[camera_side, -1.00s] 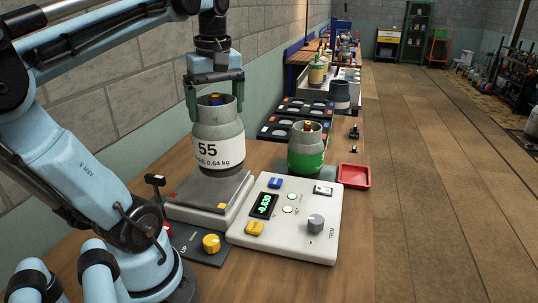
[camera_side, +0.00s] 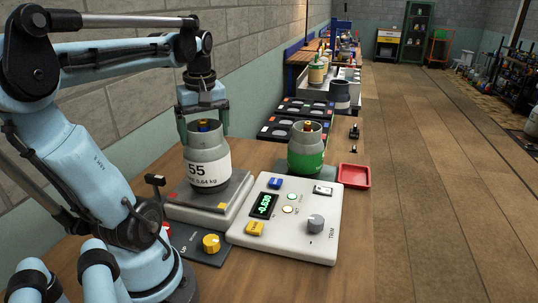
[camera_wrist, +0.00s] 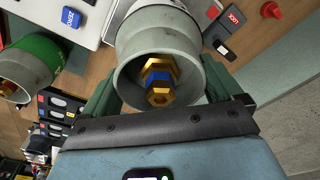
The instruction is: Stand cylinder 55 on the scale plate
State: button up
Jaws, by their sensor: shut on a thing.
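Cylinder 55 (camera_side: 208,172), grey with a white label and a brass and blue valve, is upright over the scale plate (camera_side: 232,188). Its base overlaps the plate in the side view; I cannot tell whether it touches. My gripper (camera_side: 204,126) is shut on its upper collar, one finger on each side. In the wrist view the cylinder's open collar (camera_wrist: 128,62) sits between the green fingers (camera_wrist: 163,92). The white scale console (camera_side: 280,237) has a lit display with a negative reading.
A green-banded cylinder (camera_side: 305,160) stands behind the console. A red tray (camera_side: 354,176) lies to its right. A dark control box with a yellow knob (camera_side: 211,243) is in front of the scale. Black trays (camera_side: 306,108) are farther back.

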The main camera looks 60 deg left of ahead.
jog(key=o, duration=1.7)
jog(key=shift+f, duration=0.15)
notch_tip(320, 180, up, 12)
jog(key=d, duration=0.1)
jog(key=w+d+f+m+t, duration=0.2)
jog(key=w+d+f+m, duration=0.1)
jog(key=d+f+m, duration=0.3)
jog(key=w+d+f+m+t+h, duration=0.1)
jog(key=w+d+f+m+t, duration=0.1)
jog(key=d+f+m, duration=0.4)
jog(key=w+d+f+m+t, duration=0.3)
jog(key=w+d+f+m, duration=0.1)
jog(key=d, duration=0.5)
jog(key=shift+w+f+m, duration=0.2)
jog(key=shift+f+m, duration=0.25)
jog(key=shift+m, duration=0.05)
jog(key=shift+w+f+m, duration=0.2)
jog(key=shift+f+m, duration=0.25)
jog(key=shift+m, duration=0.05)
